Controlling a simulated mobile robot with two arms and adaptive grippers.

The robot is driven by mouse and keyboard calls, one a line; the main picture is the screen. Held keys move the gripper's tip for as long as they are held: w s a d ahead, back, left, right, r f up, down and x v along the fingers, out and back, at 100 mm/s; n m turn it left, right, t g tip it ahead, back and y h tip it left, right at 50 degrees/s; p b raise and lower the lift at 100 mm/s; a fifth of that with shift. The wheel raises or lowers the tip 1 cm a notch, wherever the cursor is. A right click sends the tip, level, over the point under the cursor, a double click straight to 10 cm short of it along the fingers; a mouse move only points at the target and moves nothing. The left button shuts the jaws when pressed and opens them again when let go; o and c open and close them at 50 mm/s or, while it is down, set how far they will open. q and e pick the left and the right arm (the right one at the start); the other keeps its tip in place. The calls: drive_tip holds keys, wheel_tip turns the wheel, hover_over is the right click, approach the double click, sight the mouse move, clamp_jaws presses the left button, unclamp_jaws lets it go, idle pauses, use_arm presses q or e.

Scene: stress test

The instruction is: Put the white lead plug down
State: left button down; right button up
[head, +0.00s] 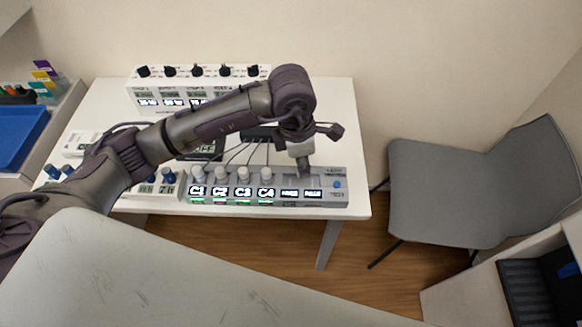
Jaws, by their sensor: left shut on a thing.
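My left gripper (302,158) points down over the right part of a long grey unit (331,197) on the white table. It is shut on what I take to be the white lead plug; the gripper hides it, and I cannot tell whether it touches the unit. The unit has labels C1 to C4, each with a pale knob-like plug (220,173) above it, and dark leads (240,152) run behind them. A small blue button (337,184) sits at the unit's right end. My right gripper is out of view.
A white box with black knobs (197,72) stands at the back of the table (340,110). A smaller device with blue knobs (167,175) is left of the grey unit. A grey chair (440,180) stands right, and a blue tray (20,135) lies far left.

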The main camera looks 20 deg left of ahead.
use_arm(q)
drive_tip(key=a, duration=0.1)
drive_tip(key=a+f, duration=0.1)
drive_tip(key=shift+w+a+f, duration=0.15)
drive_tip(key=shift+a+f, duration=0.05)
drive_tip(key=shift+a, duration=0.15)
drive_tip(key=shift+a+f, duration=0.2)
wheel_tip(320, 180, down, 3)
drive_tip(key=shift+f+p, duration=0.1)
drive_tip(key=shift+p, duration=0.75)
drive_tip(key=shift+f, duration=0.55)
drive_tip(key=c, duration=1)
unclamp_jaws()
drive_tip(key=shift+o, duration=0.2)
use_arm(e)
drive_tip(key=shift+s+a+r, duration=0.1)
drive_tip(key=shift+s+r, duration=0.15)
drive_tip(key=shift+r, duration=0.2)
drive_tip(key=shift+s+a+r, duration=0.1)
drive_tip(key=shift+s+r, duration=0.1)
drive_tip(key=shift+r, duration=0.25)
